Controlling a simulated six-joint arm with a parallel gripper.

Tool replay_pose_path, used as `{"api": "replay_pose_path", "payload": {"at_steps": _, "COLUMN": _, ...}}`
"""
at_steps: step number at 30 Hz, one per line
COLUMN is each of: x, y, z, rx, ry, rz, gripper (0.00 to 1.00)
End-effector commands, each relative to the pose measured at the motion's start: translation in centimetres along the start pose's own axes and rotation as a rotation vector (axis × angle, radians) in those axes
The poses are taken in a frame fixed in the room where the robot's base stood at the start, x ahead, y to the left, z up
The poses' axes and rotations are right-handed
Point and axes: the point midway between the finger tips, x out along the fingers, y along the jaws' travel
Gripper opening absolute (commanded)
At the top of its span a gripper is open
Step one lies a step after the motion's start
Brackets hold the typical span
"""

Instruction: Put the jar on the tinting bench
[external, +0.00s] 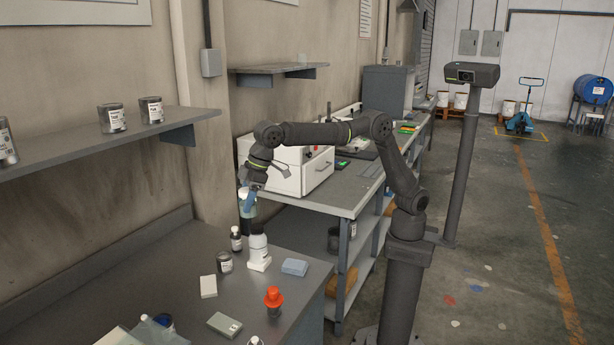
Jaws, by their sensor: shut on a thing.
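My gripper (249,203) hangs from the bent arm above the far edge of the near bench, with its fingertips pointing down. It is shut on the jar, which shows only as a small dark shape (246,224) below the fingers. Its outline merges with the pale green thing beside the fingers, so I cannot tell its full shape. The near bench (130,266) has a grey top; the farther bench (341,195) carries a white machine (288,172). I cannot tell from the picture which is the tinting bench.
A white bottle (258,246), a small dark bottle (236,239), a grey jar (225,263), a blue block (294,267) and an orange-capped bottle (273,299) stand close together on the near bench.

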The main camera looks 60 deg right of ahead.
Motion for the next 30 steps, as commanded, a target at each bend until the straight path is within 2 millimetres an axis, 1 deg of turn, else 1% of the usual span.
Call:
{"api": "replay_pose_path", "payload": {"at_steps": 1, "x": 2.2, "y": 0.0, "z": 1.1, "rx": 0.0, "ry": -0.009, "rz": 0.001, "gripper": 0.27}}
{"api": "replay_pose_path", "payload": {"at_steps": 2, "x": 3.4, "y": 0.0, "z": 1.6, "rx": 0.0, "ry": -0.009, "rz": 0.001, "gripper": 0.27}}
{"api": "replay_pose_path", "payload": {"at_steps": 3, "x": 5.2, "y": 0.1, "z": 2.4, "rx": 0.0, "ry": -0.01, "rz": 0.002, "gripper": 0.27}}
{"api": "replay_pose_path", "payload": {"at_steps": 6, "x": 9.6, "y": 0.1, "z": 4.2, "rx": 0.0, "ry": -0.008, "rz": 0.001, "gripper": 0.27}}
{"api": "replay_pose_path", "payload": {"at_steps": 9, "x": 13.1, "y": 0.1, "z": 5.6, "rx": 0.0, "ry": -0.006, "rz": 0.001, "gripper": 0.27}}
{"api": "replay_pose_path", "payload": {"at_steps": 12, "x": 15.4, "y": 0.0, "z": 6.5, "rx": 0.0, "ry": -0.003, "rz": 0.0, "gripper": 0.27}}
{"api": "replay_pose_path", "payload": {"at_steps": 15, "x": 16.7, "y": 0.0, "z": 7.0, "rx": 0.0, "ry": -0.001, "rz": 0.0, "gripper": 0.27}}
{"api": "replay_pose_path", "payload": {"at_steps": 20, "x": 17.5, "y": 0.0, "z": 7.3, "rx": 0.001, "ry": 0.0, "rz": 0.0, "gripper": 0.27}}
{"api": "replay_pose_path", "payload": {"at_steps": 23, "x": 18.9, "y": 0.0, "z": 8.0, "rx": 0.0, "ry": -0.004, "rz": 0.0, "gripper": 0.27}}
{"api": "replay_pose_path", "payload": {"at_steps": 27, "x": 21.4, "y": 0.0, "z": 8.9, "rx": 0.001, "ry": -0.002, "rz": 0.0, "gripper": 0.27}}
{"api": "replay_pose_path", "payload": {"at_steps": 30, "x": 22.5, "y": 0.0, "z": 9.4, "rx": 0.001, "ry": -0.001, "rz": 0.0, "gripper": 0.27}}
